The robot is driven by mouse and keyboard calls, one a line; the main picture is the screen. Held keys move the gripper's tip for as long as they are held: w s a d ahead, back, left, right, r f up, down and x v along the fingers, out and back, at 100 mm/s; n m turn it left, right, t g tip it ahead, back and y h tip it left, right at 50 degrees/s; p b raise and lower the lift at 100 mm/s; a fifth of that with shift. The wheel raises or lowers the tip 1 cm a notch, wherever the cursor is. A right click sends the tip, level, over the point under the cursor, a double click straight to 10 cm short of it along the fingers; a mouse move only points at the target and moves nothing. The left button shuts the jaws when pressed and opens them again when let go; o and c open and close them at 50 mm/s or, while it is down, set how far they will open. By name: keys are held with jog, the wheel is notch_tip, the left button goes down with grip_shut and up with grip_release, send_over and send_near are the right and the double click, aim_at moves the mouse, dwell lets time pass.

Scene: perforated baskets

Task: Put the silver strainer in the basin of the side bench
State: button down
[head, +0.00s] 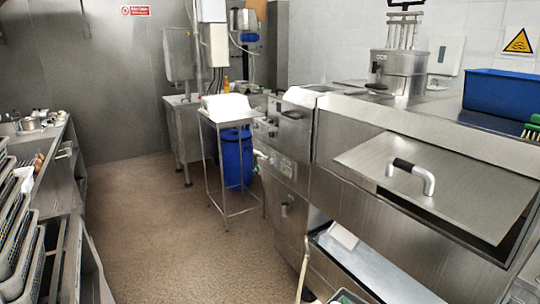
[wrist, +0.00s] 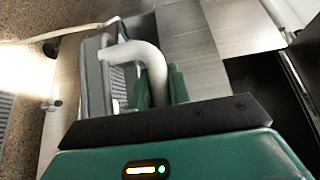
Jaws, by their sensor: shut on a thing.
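My gripper (wrist: 158,90) has green fingers in the wrist view and is shut on a pale curved handle (wrist: 148,60). A grey, ribbed or perforated body (wrist: 96,85) stands just left of the handle. It may be the silver strainer, but the fingers and palm hide where the handle joins it. In the head view, a bit of green (head: 346,297) at the bottom edge may be part of my gripper. An open steel trough (head: 375,268) lies low under the right-hand machine. I cannot tell for sure which surface is the side bench's basin.
A left counter (head: 45,150) holds pots, with stacked perforated baskets (head: 18,235) in front. A steel panel (head: 440,180) with a black-and-silver handle slopes on the right machine. A blue bin (head: 236,158) stands under a small table. A stick (head: 303,268) rises near the trough. The central floor is clear.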

jog(key=a, duration=0.8)
jog(key=shift+s, duration=0.3)
jog(key=shift+d+f, duration=0.15)
